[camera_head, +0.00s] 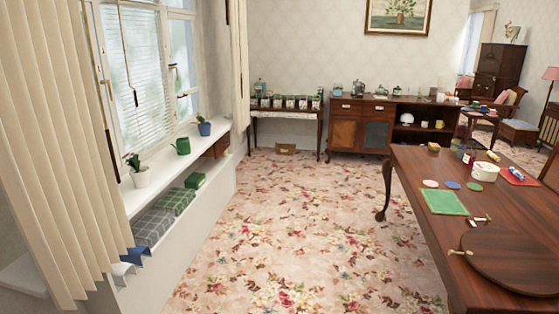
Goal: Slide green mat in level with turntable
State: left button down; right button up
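The green mat (443,202) lies flat on the brown wooden table (423,165) at the right, close to the table's left edge. The turntable (520,262) is a round dark wooden disc on the same table, nearer to me and to the right of the mat. The mat and the turntable are apart, with bare wood between them. Neither of my grippers shows in the head view.
Small light-coloured items (481,220) lie between mat and turntable. Several coloured discs (452,185), a white pot (485,172) and a red tray (515,176) are behind the mat. Open flowered carpet (290,225) lies left of the table. A window ledge (160,185) runs along the left wall.

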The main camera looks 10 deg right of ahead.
aim_at(445, 201)
jog(key=i+z, duration=0.3)
jog(key=i, duration=0.4)
jog(key=i+j+z, duration=0.1)
jog(key=i+z, duration=0.25)
jog(key=i, duration=0.4)
jog(key=i+z, duration=0.85)
jog(key=i+j+z, duration=0.3)
jog(key=i+z, duration=0.15)
jog(key=i+j+z, duration=0.45)
